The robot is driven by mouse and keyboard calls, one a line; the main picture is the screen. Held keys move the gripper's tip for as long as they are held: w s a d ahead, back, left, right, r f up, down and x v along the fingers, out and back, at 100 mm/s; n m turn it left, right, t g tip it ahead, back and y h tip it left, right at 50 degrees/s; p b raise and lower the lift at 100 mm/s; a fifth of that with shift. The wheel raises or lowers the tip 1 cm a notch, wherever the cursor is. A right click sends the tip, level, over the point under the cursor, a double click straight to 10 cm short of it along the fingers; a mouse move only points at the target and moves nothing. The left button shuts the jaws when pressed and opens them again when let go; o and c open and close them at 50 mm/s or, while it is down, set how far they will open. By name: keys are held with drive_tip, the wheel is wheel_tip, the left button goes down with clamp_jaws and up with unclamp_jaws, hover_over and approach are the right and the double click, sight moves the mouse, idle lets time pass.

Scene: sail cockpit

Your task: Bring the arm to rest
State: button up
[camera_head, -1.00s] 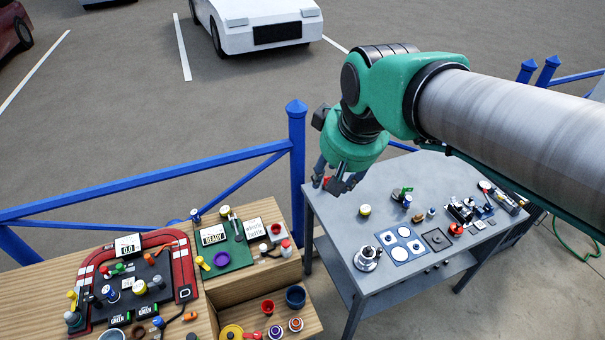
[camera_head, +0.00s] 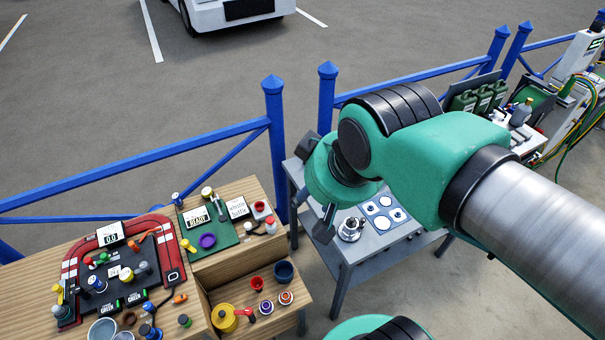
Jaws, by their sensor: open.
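My arm reaches in from the right side, its green wrist joint (camera_head: 425,160) bent over the grey metal table. My gripper (camera_head: 318,222) hangs below the wrist at the left end of that table. Its dark fingers are partly hidden by the green wrist; it looks empty and open. It is beside a silver pot-like piece (camera_head: 351,229) on the table; I cannot tell the height between them. Another green part of my arm shows at the bottom edge.
A wooden bench (camera_head: 240,190) at left holds a red-bordered board (camera_head: 70,262), a green mat (camera_head: 222,238), cups and a yellow pot (camera_head: 224,318). Blue railing (camera_head: 275,140) runs behind. Green canisters (camera_head: 480,98) stand far right.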

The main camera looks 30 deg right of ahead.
wheel_tip(320, 180, down, 14)
drive_tip(key=b, duration=1.4)
